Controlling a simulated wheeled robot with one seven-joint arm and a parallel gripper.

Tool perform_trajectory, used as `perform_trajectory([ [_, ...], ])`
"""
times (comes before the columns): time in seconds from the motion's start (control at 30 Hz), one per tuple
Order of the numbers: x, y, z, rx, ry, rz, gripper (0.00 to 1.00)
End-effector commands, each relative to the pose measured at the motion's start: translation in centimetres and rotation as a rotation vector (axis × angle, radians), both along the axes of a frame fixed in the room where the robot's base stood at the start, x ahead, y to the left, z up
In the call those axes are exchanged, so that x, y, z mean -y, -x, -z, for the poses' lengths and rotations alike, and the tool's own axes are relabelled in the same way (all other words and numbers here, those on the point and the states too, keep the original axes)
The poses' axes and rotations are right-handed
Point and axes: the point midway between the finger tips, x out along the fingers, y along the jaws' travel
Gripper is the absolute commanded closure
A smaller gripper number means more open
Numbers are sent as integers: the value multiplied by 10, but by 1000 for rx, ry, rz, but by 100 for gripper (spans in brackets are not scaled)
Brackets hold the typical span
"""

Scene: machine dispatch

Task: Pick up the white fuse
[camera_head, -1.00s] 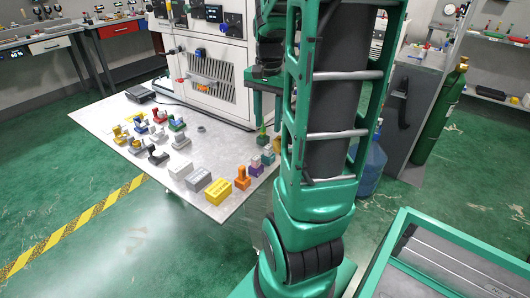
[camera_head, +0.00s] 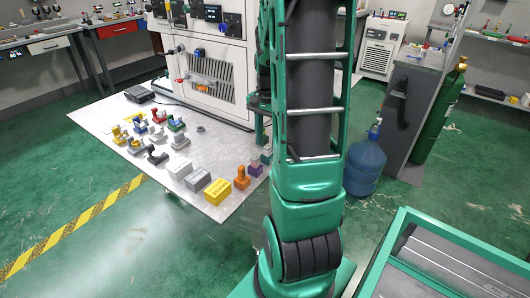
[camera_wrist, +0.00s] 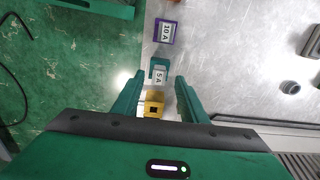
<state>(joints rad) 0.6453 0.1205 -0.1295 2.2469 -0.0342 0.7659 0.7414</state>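I cannot pick out a white fuse with certainty. In the wrist view, a purple fuse (camera_wrist: 167,32) marked 10 A and a teal fuse (camera_wrist: 158,74) marked 5 A lie in a row on the grey table. A yellow piece (camera_wrist: 154,104) shows nearest my gripper (camera_wrist: 157,95), between its two green fingers. The fingers are spread, and I see no clear contact with the piece. In the head view, the purple fuse (camera_head: 255,168) and teal fuse (camera_head: 266,156) stand near the table's right edge. My arm hides the gripper there.
The grey table (camera_head: 222,150) also holds a white block (camera_head: 180,169), a grey block (camera_head: 198,180), a yellow block (camera_head: 217,191), an orange piece (camera_head: 242,178) and several coloured parts. A white machine (camera_head: 215,75) stands behind. A blue water jug (camera_head: 365,165) stands right of my arm.

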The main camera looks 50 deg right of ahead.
Motion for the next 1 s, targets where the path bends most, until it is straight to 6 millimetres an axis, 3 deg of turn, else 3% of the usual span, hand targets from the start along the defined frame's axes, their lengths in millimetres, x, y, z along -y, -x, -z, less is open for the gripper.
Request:
perform_trajectory([
  [0.17,0,1,18,-1,0,1,61],
  [0.43,0,1,20,0,0,1,61],
  [0.6,0,1,20,0,0,1,100],
  [1.0,0,0,17,1,1,1,100],
])
